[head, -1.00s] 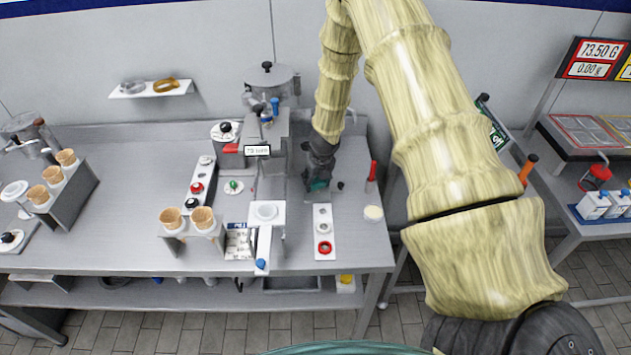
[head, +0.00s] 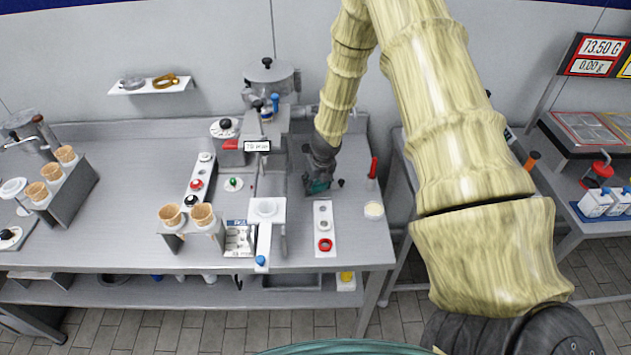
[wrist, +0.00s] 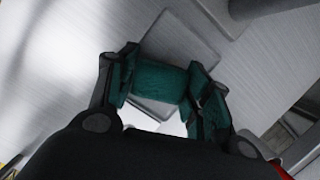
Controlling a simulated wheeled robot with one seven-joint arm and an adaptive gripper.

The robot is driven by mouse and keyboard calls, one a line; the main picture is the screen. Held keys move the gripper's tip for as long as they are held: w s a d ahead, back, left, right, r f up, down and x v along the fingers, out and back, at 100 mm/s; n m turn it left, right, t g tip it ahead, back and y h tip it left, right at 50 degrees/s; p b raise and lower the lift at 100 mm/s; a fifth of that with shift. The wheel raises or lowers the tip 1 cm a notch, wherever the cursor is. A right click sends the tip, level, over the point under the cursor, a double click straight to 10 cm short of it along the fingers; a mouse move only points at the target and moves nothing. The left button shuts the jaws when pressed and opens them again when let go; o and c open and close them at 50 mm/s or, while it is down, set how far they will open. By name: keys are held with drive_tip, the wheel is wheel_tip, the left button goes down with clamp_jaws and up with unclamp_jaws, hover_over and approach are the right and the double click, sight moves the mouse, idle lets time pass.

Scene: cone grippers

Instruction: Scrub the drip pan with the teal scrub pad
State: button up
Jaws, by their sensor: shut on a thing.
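My gripper (head: 318,186) is low over the steel worktop, right of the central machine. In the wrist view my gripper (wrist: 160,88) is shut on the teal scrub pad (wrist: 160,78), which spans between the two fingers. A flat grey square-edged plate (wrist: 182,38), which looks like the drip pan, lies under and beyond the pad. I cannot tell whether the pad touches it. In the head view my gripper and wrist hide most of that spot.
The machine (head: 268,125) stands just left of my gripper. A red-handled tool (head: 373,168) stands to the right, near a small cream-topped cup (head: 374,210). A white strip with a red ring (head: 325,245) lies in front. Cone holders (head: 190,228) stand front left.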

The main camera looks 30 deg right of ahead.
drive_tip(key=shift+s+a+b, duration=0.3)
drive_tip(key=shift+s, duration=0.2)
drive_tip(key=shift+w+d+r+p, duration=0.2)
drive_tip(key=shift+w+p, duration=0.15)
drive_tip(key=shift+p, duration=0.35)
drive_tip(key=shift+w+d+f+p, duration=0.15)
drive_tip(key=shift+w+d+p, duration=0.4)
drive_tip(key=shift+w+p, duration=0.4)
drive_tip(key=shift+w+d+f+p, duration=0.15)
drive_tip(key=shift+w+d+p, duration=0.4)
drive_tip(key=shift+w+p, duration=0.35)
drive_tip(key=shift+w+r+p, duration=0.1)
drive_tip(key=shift+r+p, duration=0.3)
drive_tip(key=shift+r, duration=2.6)
wheel_tip(320, 180, up, 3)
drive_tip(key=shift+f, duration=0.1)
